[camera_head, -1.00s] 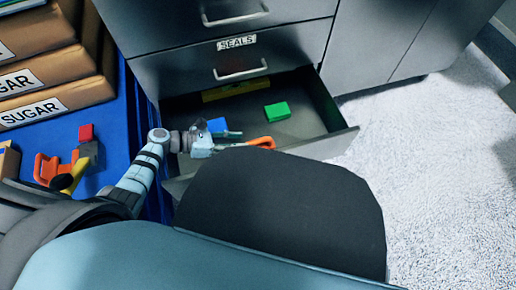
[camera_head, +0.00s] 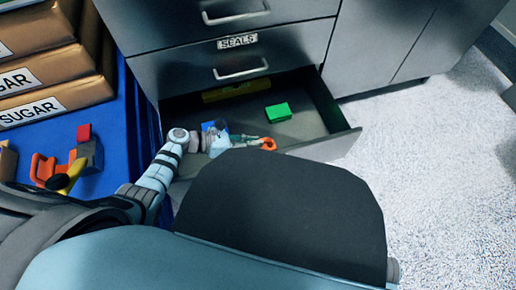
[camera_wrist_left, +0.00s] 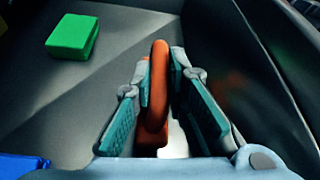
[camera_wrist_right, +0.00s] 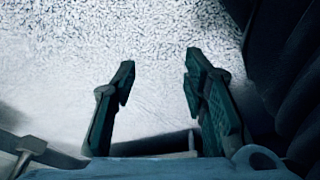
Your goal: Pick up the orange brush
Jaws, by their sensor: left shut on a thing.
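The orange brush (camera_head: 268,144) is at the open drawer, and only an orange piece of it shows beyond my left gripper (camera_head: 252,141). In the left wrist view its orange loop (camera_wrist_left: 158,88) stands between the teal finger pads of my left gripper (camera_wrist_left: 160,80), which is shut on it. The rest of the brush is hidden, and I cannot tell if it touches the drawer floor. My right gripper (camera_wrist_right: 158,72) is open and empty above pale carpet in the right wrist view.
The open drawer (camera_head: 335,140) holds a green block (camera_head: 278,112), a blue block (camera_head: 214,125) and a yellow object (camera_head: 228,91) at the back. Sugar boxes (camera_head: 45,70) stand on a blue surface (camera_head: 120,150) at left. Carpet at right is clear.

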